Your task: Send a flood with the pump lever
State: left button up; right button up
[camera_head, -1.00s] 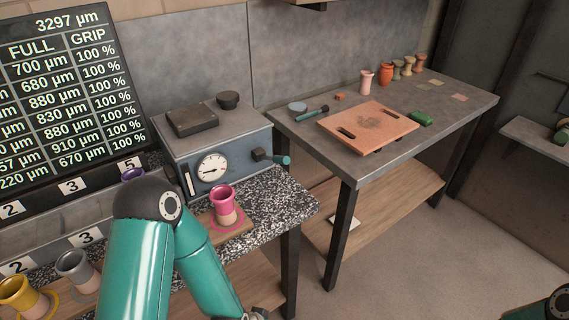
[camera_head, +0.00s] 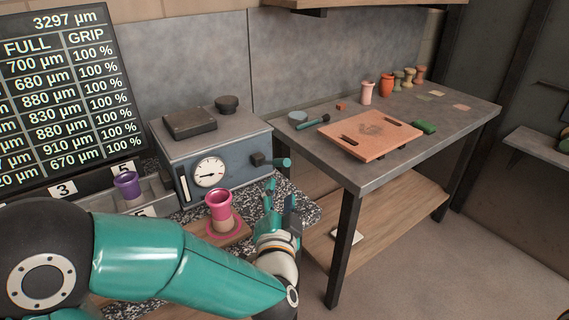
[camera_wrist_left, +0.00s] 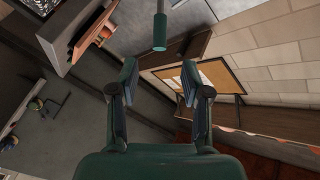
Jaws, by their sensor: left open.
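The pump lever (camera_head: 281,162) is a teal handle on a dark block at the right of the blue-grey pump box (camera_head: 233,180). My left gripper (camera_head: 280,196) is just below the lever, fingers pointing up toward it, open and empty. In the left wrist view the teal lever (camera_wrist_left: 160,31) hangs end-on at top centre, ahead of the open fingers (camera_wrist_left: 160,80) and in line with the gap between them. It looks apart from both fingers. A round dial (camera_head: 209,172) is on the box front. My right gripper is out of view.
A pink cup (camera_head: 219,206) stands on a board close left of my gripper. A purple cup (camera_head: 127,186) stands in a numbered rack. The grey side table (camera_head: 350,172) holds an orange board (camera_head: 369,137) and several small pots.

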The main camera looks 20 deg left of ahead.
aim_at(282, 164)
pick_arm(q)
jog(key=p+x, duration=0.1)
jog(key=x, duration=1.1)
jog(key=shift+f+p, duration=0.1)
jog(key=shift+p, duration=0.2)
jog(key=shift+s, duration=0.1)
grip_shut()
